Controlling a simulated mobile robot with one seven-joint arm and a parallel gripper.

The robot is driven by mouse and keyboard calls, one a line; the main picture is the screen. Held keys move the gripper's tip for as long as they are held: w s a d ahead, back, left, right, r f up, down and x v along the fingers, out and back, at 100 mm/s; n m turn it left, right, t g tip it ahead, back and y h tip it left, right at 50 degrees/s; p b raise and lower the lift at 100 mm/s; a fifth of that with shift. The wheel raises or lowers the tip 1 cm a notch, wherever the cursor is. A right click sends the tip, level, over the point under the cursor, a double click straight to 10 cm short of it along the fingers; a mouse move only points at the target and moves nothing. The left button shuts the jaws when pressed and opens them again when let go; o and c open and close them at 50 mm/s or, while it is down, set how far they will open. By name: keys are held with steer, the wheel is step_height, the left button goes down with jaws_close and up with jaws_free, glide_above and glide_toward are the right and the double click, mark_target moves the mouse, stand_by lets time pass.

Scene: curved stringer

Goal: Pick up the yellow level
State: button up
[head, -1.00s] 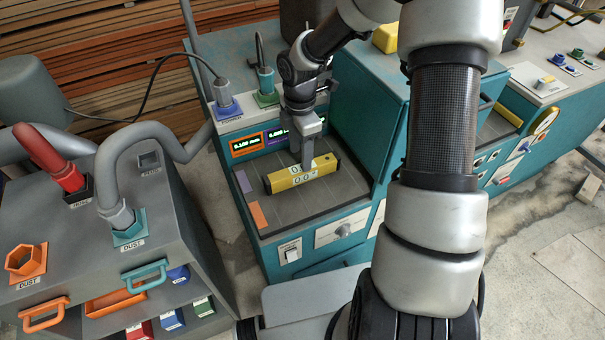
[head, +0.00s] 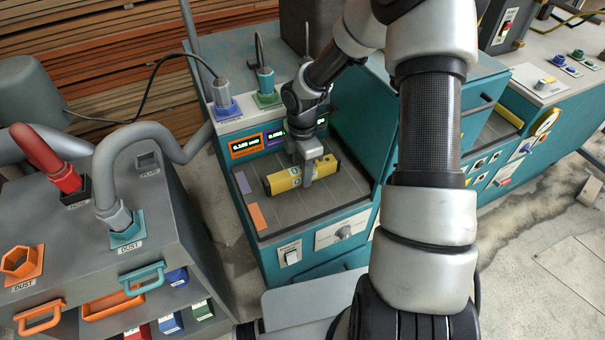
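The yellow level (head: 285,182) lies on the dark grey slatted bed (head: 310,205) of the teal machine, below its lit displays. My gripper (head: 307,174) points down at the middle of the level. One grey finger shows in front of the level's near face and covers part of it. The other finger is mostly hidden behind, so I cannot tell whether the fingers press on the level or stand apart from it.
The machine's teal side panel (head: 362,140) rises right of the bed. Blue (head: 225,108) and green (head: 266,97) cable sockets stand behind the displays. A grey cart (head: 75,215) with hoses is at left. Purple and orange tiles lie on the bed's left edge.

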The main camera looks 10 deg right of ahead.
jaws_close()
steer(key=shift+r, duration=0.1)
